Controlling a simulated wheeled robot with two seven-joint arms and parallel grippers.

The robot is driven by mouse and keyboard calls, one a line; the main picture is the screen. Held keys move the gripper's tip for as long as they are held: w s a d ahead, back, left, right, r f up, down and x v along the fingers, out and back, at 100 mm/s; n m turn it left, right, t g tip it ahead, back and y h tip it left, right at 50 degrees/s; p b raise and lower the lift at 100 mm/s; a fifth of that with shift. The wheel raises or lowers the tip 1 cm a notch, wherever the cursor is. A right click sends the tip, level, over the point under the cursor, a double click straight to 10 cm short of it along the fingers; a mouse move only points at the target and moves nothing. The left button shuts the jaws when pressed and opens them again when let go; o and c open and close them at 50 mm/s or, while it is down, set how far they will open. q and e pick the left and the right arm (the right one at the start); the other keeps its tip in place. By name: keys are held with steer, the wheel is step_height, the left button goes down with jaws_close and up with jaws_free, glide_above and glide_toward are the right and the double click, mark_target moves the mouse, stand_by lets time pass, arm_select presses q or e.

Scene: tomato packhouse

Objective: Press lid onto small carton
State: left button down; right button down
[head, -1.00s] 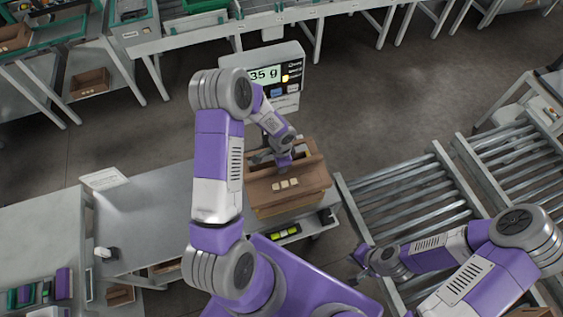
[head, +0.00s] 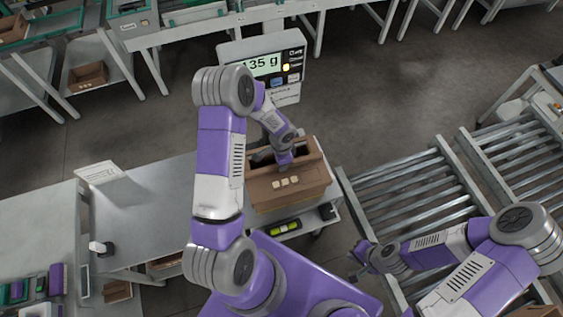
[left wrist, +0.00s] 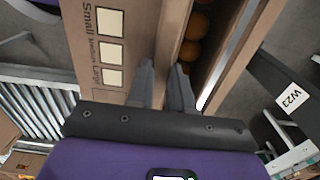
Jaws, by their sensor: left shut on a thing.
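The brown cardboard carton (head: 300,200) stands on the bench end, below the scale display. Orange tomatoes (left wrist: 193,35) show through the gap beside that panel. My right gripper (head: 364,257) hangs away from the carton, near the rollers; its fingers are too small to read.
The scale display (head: 266,65) reads 135 g behind the carton. Roller conveyors (head: 410,190) stand to the right. The grey bench top (head: 145,215) is mostly clear to the left.

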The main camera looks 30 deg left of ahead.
arm_select(q)
steer(key=shift+f+b, duration=2.05)
steer(key=shift+f, duration=0.05)
stand_by(1.1)
steer(key=c, duration=0.9)
jaws_free()
steer(key=shift+c, duration=0.2)
steer(key=shift+c, duration=0.3)
steer(key=shift+c, duration=1.3)
steer(key=shift+r+p, duration=2.95)
steer(key=shift+r, duration=1.15)
steer(key=shift+f, duration=0.1)
